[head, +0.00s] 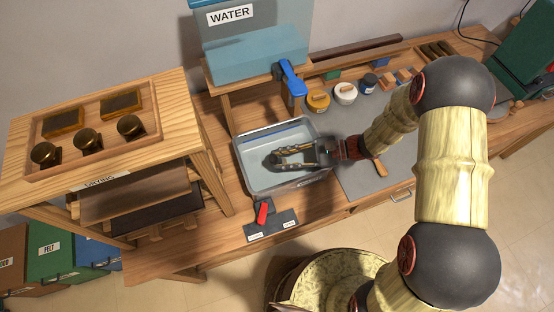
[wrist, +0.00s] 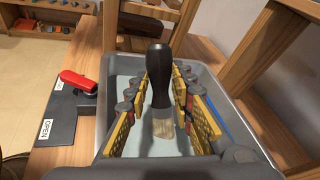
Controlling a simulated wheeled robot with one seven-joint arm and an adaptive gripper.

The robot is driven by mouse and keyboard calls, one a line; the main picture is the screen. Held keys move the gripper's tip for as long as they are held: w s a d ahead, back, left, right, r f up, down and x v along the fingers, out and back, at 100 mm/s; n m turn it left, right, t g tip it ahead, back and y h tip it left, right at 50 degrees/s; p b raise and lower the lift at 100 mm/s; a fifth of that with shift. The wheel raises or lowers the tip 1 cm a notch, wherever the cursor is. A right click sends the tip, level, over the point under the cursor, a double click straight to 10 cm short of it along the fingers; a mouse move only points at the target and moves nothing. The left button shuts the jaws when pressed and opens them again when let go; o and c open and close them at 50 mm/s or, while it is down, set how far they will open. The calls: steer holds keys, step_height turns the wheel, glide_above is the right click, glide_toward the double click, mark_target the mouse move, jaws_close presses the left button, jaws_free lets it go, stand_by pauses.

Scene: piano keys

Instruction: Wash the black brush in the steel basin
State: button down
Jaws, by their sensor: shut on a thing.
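The steel basin (head: 240,165) stands on the wooden bench, below the blue tap (head: 291,80). My gripper (head: 290,158) is inside the basin's outline in the head view. In the wrist view, the black brush (wrist: 158,70) is between the yellow pads of my gripper (wrist: 161,92), which is shut on it. Its black handle is up and its pale bristles point down over the basin floor. The basin's grey rim (wrist: 238,110) surrounds it. I cannot tell whether the bristles touch the floor or whether water covers it. The brush is mostly hidden in the head view.
A clear water tank (head: 255,50) stands behind the basin. A red lever (head: 263,213) on a dark plate sits at the basin's front; its "OPEN" label shows in the wrist view. A wooden drying rack (head: 185,110) with brass-coloured knobs stands left. Jars (head: 345,93) stand behind the grey mat.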

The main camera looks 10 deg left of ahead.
mark_target(274, 156)
steer(key=shift+w+d, duration=0.3)
steer(key=shift+d, duration=0.2)
steer(key=shift+s+a, duration=0.55)
steer(key=shift+a, duration=0.3)
steer(key=shift+s+a, duration=0.5)
steer(key=shift+a, duration=0.35)
steer(key=shift+w+d, duration=0.55)
steer(key=shift+d, duration=0.35)
steer(key=shift+w+d, duration=0.5)
steer(key=shift+d, duration=0.35)
steer(key=shift+s+a+p, duration=0.15)
steer(key=shift+s+a, duration=0.4)
steer(key=shift+a, duration=0.35)
steer(key=shift+s+a+p, duration=0.15)
steer(key=shift+s+a, duration=0.35)
steer(key=shift+a, duration=0.35)
steer(key=shift+r+p, duration=2.7)
steer(key=shift+r, duration=1.1)
